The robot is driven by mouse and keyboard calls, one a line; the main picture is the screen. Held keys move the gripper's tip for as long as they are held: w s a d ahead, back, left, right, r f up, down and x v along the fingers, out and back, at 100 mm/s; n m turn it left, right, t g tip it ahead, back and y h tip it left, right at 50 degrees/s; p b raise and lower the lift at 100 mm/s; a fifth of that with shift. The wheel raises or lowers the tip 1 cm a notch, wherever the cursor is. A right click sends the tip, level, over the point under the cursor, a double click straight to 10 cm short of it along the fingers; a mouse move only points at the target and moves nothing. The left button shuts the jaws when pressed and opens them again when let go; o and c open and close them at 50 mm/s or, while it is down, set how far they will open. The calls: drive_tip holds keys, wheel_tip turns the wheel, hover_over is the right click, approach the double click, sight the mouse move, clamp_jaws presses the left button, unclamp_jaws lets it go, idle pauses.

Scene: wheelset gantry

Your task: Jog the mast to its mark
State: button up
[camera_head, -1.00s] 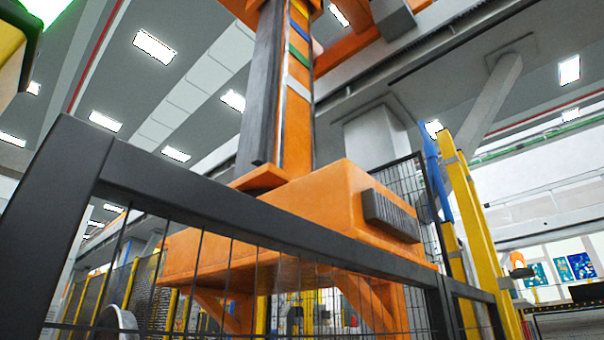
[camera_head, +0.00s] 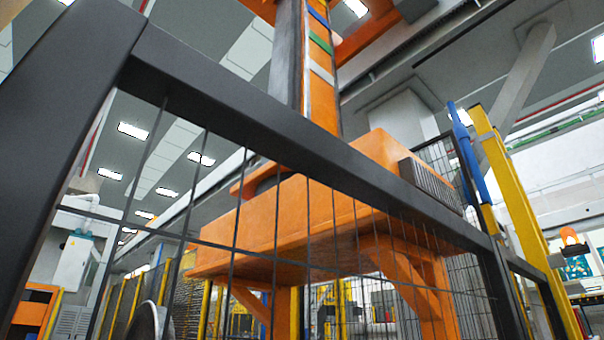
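The mast (camera_head: 322,65) is a tall orange column with a grey strip, standing upright behind the fence. Coloured bands mark its face: a blue band (camera_head: 318,17), a green band (camera_head: 320,43) and a pale grey band (camera_head: 321,72). Its top runs up past the picture edge beside an orange beam. Its lower end meets a large orange carriage body (camera_head: 270,228) with a dark ribbed block on its right. I cannot tell which band is the mark. My gripper is not in view.
A dark fence rail (camera_head: 290,135) with wire mesh crosses close in front, joined to a thick post (camera_head: 60,130) at left. Yellow posts (camera_head: 515,190) and a blue post (camera_head: 467,150) stand at right. An orange lamp (camera_head: 570,238) shows at far right.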

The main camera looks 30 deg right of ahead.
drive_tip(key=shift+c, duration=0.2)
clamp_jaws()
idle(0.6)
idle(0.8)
